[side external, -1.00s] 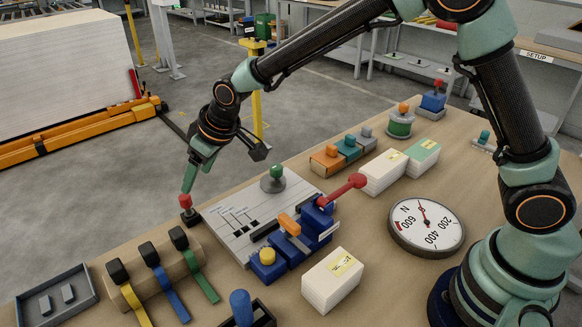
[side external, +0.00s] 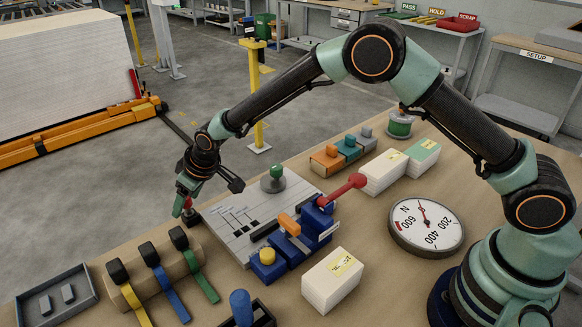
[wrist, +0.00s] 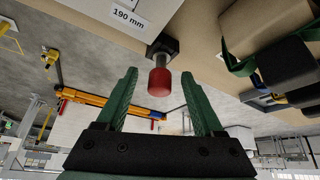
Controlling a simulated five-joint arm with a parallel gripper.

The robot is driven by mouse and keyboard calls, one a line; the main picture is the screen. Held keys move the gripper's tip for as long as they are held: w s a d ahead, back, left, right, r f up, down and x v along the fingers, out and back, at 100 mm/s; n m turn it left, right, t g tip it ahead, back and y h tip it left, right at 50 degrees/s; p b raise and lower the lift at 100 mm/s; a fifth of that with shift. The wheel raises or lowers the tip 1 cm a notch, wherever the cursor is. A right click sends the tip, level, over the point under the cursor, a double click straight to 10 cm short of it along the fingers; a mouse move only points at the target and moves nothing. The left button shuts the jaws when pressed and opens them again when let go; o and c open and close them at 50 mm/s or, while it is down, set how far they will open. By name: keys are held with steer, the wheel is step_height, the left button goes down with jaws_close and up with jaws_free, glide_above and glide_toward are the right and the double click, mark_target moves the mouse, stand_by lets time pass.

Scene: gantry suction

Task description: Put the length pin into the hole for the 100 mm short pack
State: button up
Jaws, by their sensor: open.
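The length pin (wrist: 159,82) has a red cap on a short metal shaft and stands in a black block. It also shows at the left corner of the board (side external: 187,203) in the side view, partly covered by my gripper (side external: 182,200). In the wrist view my gripper (wrist: 159,78) is open, with its green fingertips either side of the red cap and gaps visible. A label reading 190 mm is beside the pin's block. The grey board (side external: 292,188) has lines and several dark slots; I cannot read which is for 100 mm.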

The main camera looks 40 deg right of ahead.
steer(key=shift+w+a+f, duration=0.1)
steer(key=shift+w+f, duration=0.15)
steer(key=shift+f, duration=0.2)
jaws_close()
steer(key=shift+r, duration=0.1)
step_height(320, 180, up, 19)
steer(key=s+d+f, duration=1)
steer(key=s, duration=0.2)
stand_by(0.5)
